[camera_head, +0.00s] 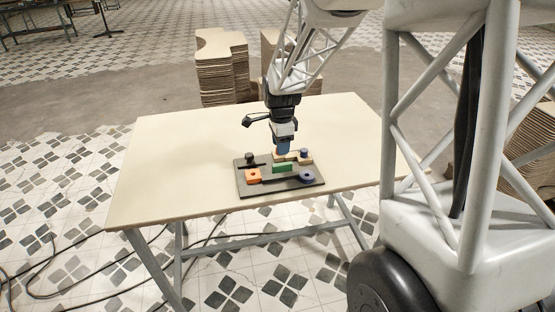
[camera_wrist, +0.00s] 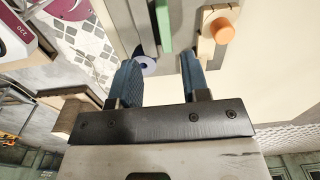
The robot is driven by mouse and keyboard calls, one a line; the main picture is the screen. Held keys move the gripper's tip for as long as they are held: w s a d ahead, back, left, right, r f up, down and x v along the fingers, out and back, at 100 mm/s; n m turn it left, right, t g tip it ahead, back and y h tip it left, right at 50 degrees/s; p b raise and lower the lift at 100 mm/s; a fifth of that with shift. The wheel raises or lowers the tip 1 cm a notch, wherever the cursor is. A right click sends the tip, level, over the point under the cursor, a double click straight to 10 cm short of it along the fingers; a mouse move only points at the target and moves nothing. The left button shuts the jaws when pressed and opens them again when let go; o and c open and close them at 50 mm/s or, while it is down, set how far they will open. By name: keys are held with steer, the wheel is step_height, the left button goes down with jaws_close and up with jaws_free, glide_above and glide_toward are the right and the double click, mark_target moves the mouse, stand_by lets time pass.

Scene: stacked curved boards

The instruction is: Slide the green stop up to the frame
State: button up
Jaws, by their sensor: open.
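The green stop (camera_head: 282,168) is a small green block on a dark base plate (camera_head: 280,188), in the middle of the plate. In the wrist view a green bar (camera_wrist: 163,25) lies ahead of my fingers, beside a dark grey rail. My gripper (camera_head: 283,150) is over the far side of the plate, its fingertips close to the pieces there. In the wrist view my gripper (camera_wrist: 159,61) has its two blue fingers wide apart, with nothing held between them. I cannot tell for sure which part is the frame.
The plate also bears an orange block (camera_head: 253,176), a blue-purple disc (camera_head: 306,177), a tan piece (camera_head: 304,159) and a black knob (camera_head: 249,156). The wrist view shows an orange knob (camera_wrist: 222,31) on wood. The cream table (camera_head: 170,165) is otherwise clear.

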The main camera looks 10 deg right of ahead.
mark_target(280, 164)
steer(key=shift+w+f, duration=0.3)
steer(key=shift+w, duration=0.05)
steer(key=shift+f, duration=0.1)
steer(key=shift+f, duration=3.8)
jaws_close()
